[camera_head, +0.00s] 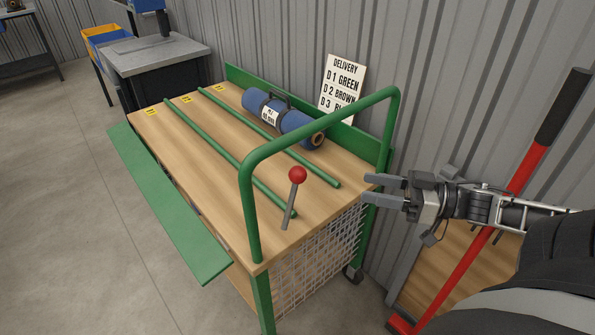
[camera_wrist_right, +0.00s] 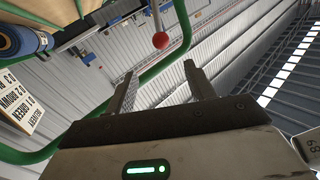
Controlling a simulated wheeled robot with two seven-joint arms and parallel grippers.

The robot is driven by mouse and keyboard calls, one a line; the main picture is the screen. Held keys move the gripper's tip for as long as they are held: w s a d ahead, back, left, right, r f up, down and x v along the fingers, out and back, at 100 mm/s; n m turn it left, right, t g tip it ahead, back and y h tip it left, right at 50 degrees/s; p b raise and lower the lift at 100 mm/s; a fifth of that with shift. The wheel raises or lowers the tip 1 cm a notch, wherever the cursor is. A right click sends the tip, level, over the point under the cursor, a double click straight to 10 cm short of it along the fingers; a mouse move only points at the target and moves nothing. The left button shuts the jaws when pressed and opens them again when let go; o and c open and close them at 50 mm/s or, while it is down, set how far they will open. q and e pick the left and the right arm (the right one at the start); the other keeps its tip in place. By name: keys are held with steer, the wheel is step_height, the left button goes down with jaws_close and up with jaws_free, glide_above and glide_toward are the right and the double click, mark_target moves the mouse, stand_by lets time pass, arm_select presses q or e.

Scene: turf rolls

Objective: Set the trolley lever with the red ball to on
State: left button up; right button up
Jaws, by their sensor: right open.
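The lever is a grey rod with a red ball (camera_head: 298,175) on top. It rises from the near right end of the trolley (camera_head: 205,180), inside the green hoop handle, and leans slightly to the right at its top. The red ball also shows in the right wrist view (camera_wrist_right: 160,40), beyond the fingers. My right gripper (camera_head: 372,190) is open and empty, to the right of the lever and apart from it, by the hoop's right post. I cannot read any on or off marking at the lever. My left gripper is not in view.
The green hoop handle (camera_head: 320,122) stands around the lever's end. A blue roll (camera_head: 283,118) lies on the deck near two green rails. A delivery sign (camera_head: 342,85) stands behind. A red long-handled tool (camera_head: 480,240) leans at the right. The floor at left is clear.

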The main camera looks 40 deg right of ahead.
mark_target(298, 172)
arm_select(q)
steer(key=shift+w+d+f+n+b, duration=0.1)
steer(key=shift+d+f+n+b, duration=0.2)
steer(key=shift+b, duration=0.7)
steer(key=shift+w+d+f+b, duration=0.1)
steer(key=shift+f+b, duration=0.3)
steer(key=shift+b, duration=0.55)
arm_select(e)
steer(key=shift+x, duration=7.95)
steer(key=shift+s+a+r, duration=0.1)
steer(key=shift+s, duration=0.05)
